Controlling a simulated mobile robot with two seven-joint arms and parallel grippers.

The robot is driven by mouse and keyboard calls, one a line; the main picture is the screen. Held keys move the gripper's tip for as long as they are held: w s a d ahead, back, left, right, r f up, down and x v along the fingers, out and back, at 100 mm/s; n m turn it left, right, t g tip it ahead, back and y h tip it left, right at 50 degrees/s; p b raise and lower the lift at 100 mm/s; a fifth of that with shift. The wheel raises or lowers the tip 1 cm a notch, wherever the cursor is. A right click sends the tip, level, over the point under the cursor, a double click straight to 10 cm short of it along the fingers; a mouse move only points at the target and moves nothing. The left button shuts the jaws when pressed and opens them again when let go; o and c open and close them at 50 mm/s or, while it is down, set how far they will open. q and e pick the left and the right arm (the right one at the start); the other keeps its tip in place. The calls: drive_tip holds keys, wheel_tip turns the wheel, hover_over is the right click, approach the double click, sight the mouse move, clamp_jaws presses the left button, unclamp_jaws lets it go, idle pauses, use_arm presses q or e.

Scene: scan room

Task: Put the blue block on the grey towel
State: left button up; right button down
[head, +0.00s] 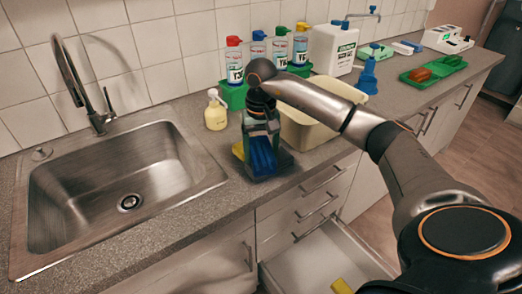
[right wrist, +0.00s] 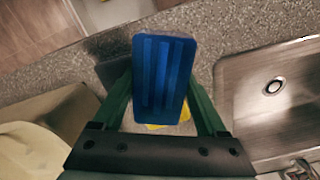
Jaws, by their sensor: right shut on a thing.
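My right gripper (head: 262,128) is shut on the blue block (head: 262,158), a ribbed block that hangs upright below the fingers. In the right wrist view the blue block (right wrist: 162,78) sits between the two green fingers (right wrist: 160,108). A grey towel (head: 284,161) shows around and behind the block on the counter near its front edge; the block and gripper hide much of it. I cannot tell whether the block touches the towel. My left gripper is not in view.
A yellow item (head: 238,150) lies just left of the block, partly hidden. A cream tub (head: 310,128) stands close on the right and a soap bottle (head: 216,112) behind left. The sink (head: 120,190) is left. An open drawer (head: 315,265) is below.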

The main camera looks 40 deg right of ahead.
sight(261, 148)
drive_tip(key=shift+f, duration=0.1)
unclamp_jaws()
wheel_tip(261, 148, up, 12)
drive_tip(key=p, duration=0.1)
idle(0.5)
